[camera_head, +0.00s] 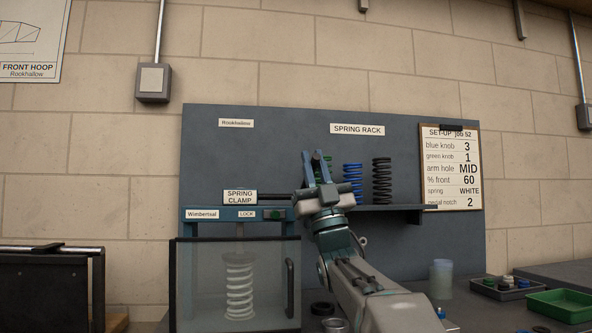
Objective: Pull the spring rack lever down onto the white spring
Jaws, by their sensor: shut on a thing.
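The white spring (239,290) stands upright inside a clear-fronted case of the spring clamp (192,215), at lower centre-left. The lever (277,196) is a dark bar running level to the right from beside the SPRING CLAMP label, above the case. Its right end goes behind my gripper (317,160). My gripper is in front of the spring rack shelf (400,208), fingers pointing up and away, shut on the lever; the contact itself is mostly hidden by my wrist. The lever is well above the white spring.
A blue spring (352,182) and a black spring (382,180) stand on the shelf, with a green spring (328,172) partly behind my fingers. The case has a dark handle (290,287). A translucent jar (441,278) and a green tray (562,305) are at right.

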